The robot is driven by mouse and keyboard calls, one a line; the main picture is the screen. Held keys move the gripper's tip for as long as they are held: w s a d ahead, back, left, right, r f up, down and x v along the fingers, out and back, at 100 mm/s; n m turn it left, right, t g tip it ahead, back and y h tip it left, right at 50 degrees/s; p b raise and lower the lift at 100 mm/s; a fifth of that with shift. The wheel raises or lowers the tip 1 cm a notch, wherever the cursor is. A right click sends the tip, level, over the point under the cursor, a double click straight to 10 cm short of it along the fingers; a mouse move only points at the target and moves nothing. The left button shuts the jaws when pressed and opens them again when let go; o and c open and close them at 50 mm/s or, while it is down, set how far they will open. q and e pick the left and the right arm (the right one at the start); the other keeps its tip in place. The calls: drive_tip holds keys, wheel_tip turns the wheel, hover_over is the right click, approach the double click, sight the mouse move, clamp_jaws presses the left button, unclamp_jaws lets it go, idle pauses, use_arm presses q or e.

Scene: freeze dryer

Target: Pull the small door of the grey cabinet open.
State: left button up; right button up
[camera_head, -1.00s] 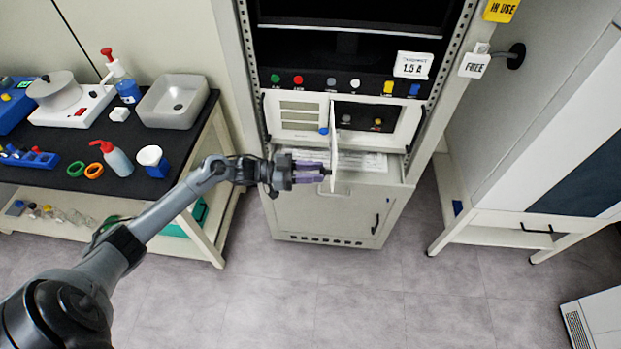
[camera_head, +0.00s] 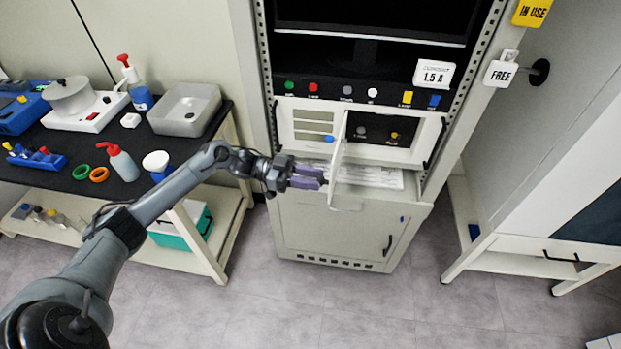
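The grey cabinet (camera_head: 300,222) stands in the middle of the head view. Its small door (camera_head: 339,163) stands swung out from the front and shows almost edge-on, as a narrow white panel. To its right, the dark recess (camera_head: 378,130) with small knobs is uncovered. My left gripper (camera_head: 322,178) is at the left side of the door's outer end, its purple fingertips at or very near the panel. The fingertip contact is too small to tell whether they are closed on a handle. My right gripper is not in view.
A white lower door (camera_head: 345,235) with a dark handle is below, under an open shelf space (camera_head: 375,178) holding papers. A black-topped bench (camera_head: 90,150) with bottles and a basin is at left. A white unit (camera_head: 540,240) stands at right. The floor in front is clear.

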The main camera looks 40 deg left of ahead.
use_arm(q)
drive_tip(key=o, duration=0.4)
drive_tip(key=shift+a, duration=0.1)
drive_tip(key=v, duration=1)
drive_tip(key=shift+s+a, duration=0.15)
drive_tip(key=shift+a, duration=0.1)
